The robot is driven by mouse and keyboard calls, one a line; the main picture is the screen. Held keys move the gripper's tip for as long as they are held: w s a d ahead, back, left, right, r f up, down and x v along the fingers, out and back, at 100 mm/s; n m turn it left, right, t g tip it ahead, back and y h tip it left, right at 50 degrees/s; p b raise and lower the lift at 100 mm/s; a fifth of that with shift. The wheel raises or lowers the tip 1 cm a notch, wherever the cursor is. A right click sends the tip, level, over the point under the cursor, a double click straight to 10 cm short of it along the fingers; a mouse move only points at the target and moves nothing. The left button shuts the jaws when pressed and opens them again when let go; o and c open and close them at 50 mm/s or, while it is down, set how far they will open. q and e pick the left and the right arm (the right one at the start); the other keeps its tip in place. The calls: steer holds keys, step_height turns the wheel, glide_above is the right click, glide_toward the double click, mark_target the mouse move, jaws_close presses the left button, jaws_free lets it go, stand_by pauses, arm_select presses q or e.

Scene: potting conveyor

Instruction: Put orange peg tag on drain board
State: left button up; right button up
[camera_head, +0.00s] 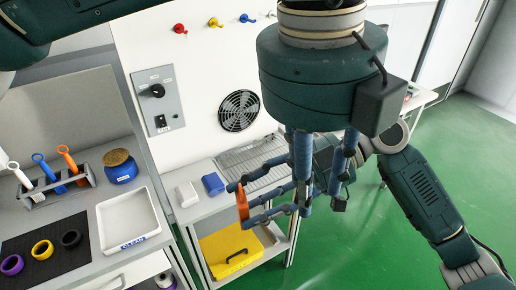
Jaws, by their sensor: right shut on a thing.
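The orange peg tag (243,205) is upright between the blue fingertips of my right gripper (242,204), which reaches in from the right and is shut on it. It is in front of the drain board's near left part, above the yellow case. The drain board (238,157) is a grey ribbed tray on the counter against the white wall; fingers hide part of its right side. My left gripper (321,203) hangs down from the large green wrist at top centre. Its fingers look apart with nothing visible between them, and they overlap the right gripper in the picture.
A white block (187,194) and a blue block (213,184) stand left of the drain board. A yellow case (230,250) lies below. On the left counter are a white tray (109,211), a blue pot (123,173), a tool rack (40,201) and several rings on a black mat (62,272).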

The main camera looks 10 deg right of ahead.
mark_target(241, 189)
arm_select(q)
steer(key=w+a+r+n+t+y, duration=0.1)
steer(key=w+a+r+t+y, duration=0.25)
steer(key=a, duration=0.25)
steer(key=shift+t, duration=0.25)
steer(key=x, duration=1.2)
steer(key=shift+s+f, duration=0.1)
steer(key=shift+f, duration=0.25)
jaws_close()
arm_select(e)
steer(key=o, duration=1.1)
steer(key=shift+d, duration=0.1)
